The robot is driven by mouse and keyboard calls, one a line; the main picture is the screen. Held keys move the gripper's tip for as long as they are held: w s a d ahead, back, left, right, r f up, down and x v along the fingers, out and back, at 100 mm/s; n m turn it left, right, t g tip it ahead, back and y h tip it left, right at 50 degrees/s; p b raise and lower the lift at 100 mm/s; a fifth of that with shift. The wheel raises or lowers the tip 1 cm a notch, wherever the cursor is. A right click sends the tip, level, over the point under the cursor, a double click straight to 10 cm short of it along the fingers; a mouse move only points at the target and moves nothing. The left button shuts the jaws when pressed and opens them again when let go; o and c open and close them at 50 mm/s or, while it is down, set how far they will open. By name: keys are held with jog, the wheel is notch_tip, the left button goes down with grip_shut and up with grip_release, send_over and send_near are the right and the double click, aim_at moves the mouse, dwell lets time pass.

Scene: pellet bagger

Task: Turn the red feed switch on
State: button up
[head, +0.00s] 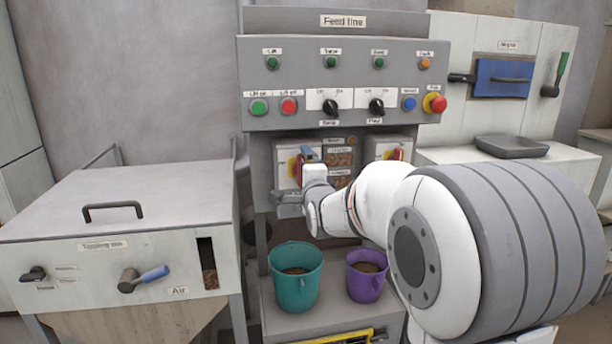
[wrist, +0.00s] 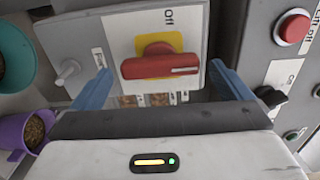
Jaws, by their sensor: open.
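The red switch (wrist: 160,66) is a red bar handle on a yellow plate, on a light grey box. In the wrist view the handle lies crosswise with a white mark at its right end; an "Off" label is above it. My gripper (wrist: 160,72) is open, one blue finger beyond each end of the handle, with gaps visible; I cannot tell the depth between them. In the head view my gripper (head: 294,174) is in front of the left switch box, partly hiding the red switch (head: 292,166). No "On" label is readable on the box.
A second box with a red handle (head: 396,154) is to the right. Above are a red button (head: 289,106) and black knobs (head: 330,107). A teal bucket (head: 296,278) and a purple bucket (head: 366,277) stand below. The tipping bin (head: 120,205) is at left.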

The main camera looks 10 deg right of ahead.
jog(key=s, duration=0.7)
jog(key=shift+s, duration=0.4)
jog(key=s+r+n+g+p, duration=0.2)
jog(key=s+n+g+p, duration=1.3)
jog(key=s, duration=1.3)
jog(key=n+p, duration=0.3)
jog(key=p, duration=0.2)
jog(key=shift+s+a, duration=0.3)
jog(key=shift+s, duration=0.1)
